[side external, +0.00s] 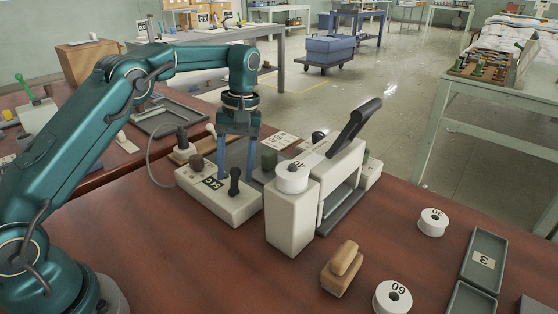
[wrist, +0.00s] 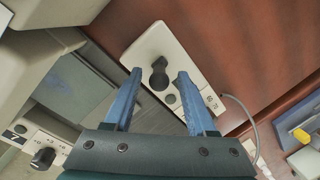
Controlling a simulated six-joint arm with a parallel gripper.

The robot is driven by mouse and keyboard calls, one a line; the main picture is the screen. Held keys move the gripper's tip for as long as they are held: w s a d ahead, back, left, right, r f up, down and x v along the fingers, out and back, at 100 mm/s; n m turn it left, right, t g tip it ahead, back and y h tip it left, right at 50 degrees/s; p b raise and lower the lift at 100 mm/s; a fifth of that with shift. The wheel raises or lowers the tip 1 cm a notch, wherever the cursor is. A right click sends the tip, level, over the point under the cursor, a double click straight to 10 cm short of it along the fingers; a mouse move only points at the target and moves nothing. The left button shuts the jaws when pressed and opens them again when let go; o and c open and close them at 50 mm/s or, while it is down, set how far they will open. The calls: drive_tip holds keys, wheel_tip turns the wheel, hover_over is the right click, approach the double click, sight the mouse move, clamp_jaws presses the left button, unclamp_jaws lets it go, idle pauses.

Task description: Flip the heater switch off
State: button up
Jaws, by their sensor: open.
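A cream control box (side external: 215,202) stands on the brown table below my gripper. A black upright lever switch (side external: 234,184) sits at its near end, and a dark round knob (side external: 196,162) at its far end. I take the lever as the heater switch; no heater name is readable. My gripper (side external: 236,174) points down, open and empty. In the wrist view its blue fingertips (wrist: 160,73) lie on either side of the black lever (wrist: 158,76). I cannot tell whether they touch it. The control box (wrist: 150,50) also shows a small label and a round knob there.
A cream sealing device (side external: 335,170) with a raised black handle stands close right of the box, a white roll (side external: 292,178) on its post. A wooden block (side external: 342,268), white rolls (side external: 432,222) and a green tray (side external: 484,260) lie right. A grey cord (side external: 155,150) runs behind.

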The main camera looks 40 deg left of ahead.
sight(234, 168)
drive_tip(key=shift+r, duration=1.55)
drive_tip(key=shift+s+a+r, duration=0.1)
drive_tip(key=shift+a+r, duration=0.1)
drive_tip(key=shift+r, duration=0.15)
drive_tip(key=s+a+r, duration=0.6)
drive_tip(key=a, duration=0.3)
drive_tip(key=shift+s+r, duration=0.25)
drive_tip(key=shift+r, duration=0.05)
drive_tip(key=shift+a, duration=0.1)
drive_tip(key=w+d+f+m, duration=0.2)
drive_tip(key=d, duration=0.1)
drive_tip(key=w+d+f+m+t, duration=0.1)
drive_tip(key=w+d+f+m, duration=0.1)
drive_tip(key=d, duration=0.1)
drive_tip(key=w+d+f+m, duration=0.2)
drive_tip(key=w+d, duration=0.1)
drive_tip(key=shift+d+f+t, duration=0.1)
drive_tip(key=shift+d+t, duration=0.25)
drive_tip(key=shift+t, duration=0.05)
drive_tip(key=shift+s+a+f, duration=0.1)
drive_tip(key=shift+f, duration=2.35)
